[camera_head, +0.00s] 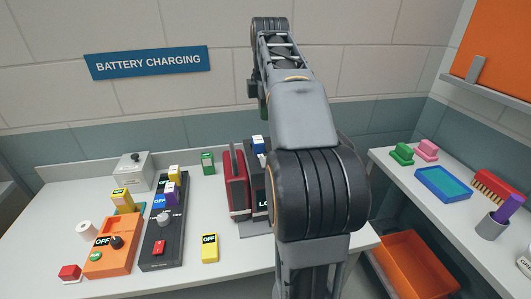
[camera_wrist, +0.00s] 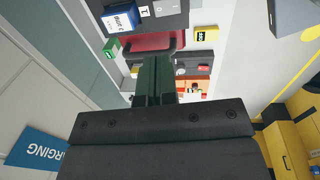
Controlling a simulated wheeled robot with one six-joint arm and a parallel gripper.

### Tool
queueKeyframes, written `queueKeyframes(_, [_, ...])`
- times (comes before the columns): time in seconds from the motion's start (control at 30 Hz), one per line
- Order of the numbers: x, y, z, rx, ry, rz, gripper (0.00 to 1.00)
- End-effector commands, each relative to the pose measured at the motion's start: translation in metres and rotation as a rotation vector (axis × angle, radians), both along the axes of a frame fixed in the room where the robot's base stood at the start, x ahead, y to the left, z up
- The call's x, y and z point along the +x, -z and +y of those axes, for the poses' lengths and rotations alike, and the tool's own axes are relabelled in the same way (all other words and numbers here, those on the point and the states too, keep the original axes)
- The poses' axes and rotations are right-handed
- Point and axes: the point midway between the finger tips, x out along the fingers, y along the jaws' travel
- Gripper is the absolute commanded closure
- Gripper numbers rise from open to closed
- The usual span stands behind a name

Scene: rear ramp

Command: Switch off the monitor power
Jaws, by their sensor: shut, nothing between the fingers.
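No thing in view is clearly marked as the monitor. A dark unit (camera_head: 259,183), partly hidden behind my arm, stands on the white bench with a partly visible label starting "LO". In the wrist view a dark grey unit (camera_wrist: 178,20) at the top carries small I and O tags and a blue-and-white tagged block (camera_wrist: 122,17). My gripper (camera_wrist: 155,82) is shut and empty in the wrist view, its dark green fingers just below a red case (camera_wrist: 155,41) in the picture. Whether they touch anything is unclear.
A yellow OFF block (camera_head: 209,248) lies nearer the front. The right shelf (camera_head: 425,222) holds a blue tray (camera_head: 443,184) and a brush.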

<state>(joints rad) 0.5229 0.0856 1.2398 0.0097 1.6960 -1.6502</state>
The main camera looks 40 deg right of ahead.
Motion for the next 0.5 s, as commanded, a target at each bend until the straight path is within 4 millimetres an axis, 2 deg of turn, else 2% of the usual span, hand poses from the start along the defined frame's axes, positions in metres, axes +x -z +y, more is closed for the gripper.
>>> queueKeyframes(0.27, [0.0,0.005,0.0,0.0,0.001,0.0,1.0])
queueKeyframes(0.37, [0.001,0.017,0.0,0.001,0.001,0.001,1.0])
queueKeyframes(0.5, [0.004,0.041,-0.001,0.002,0.002,0.003,1.0])
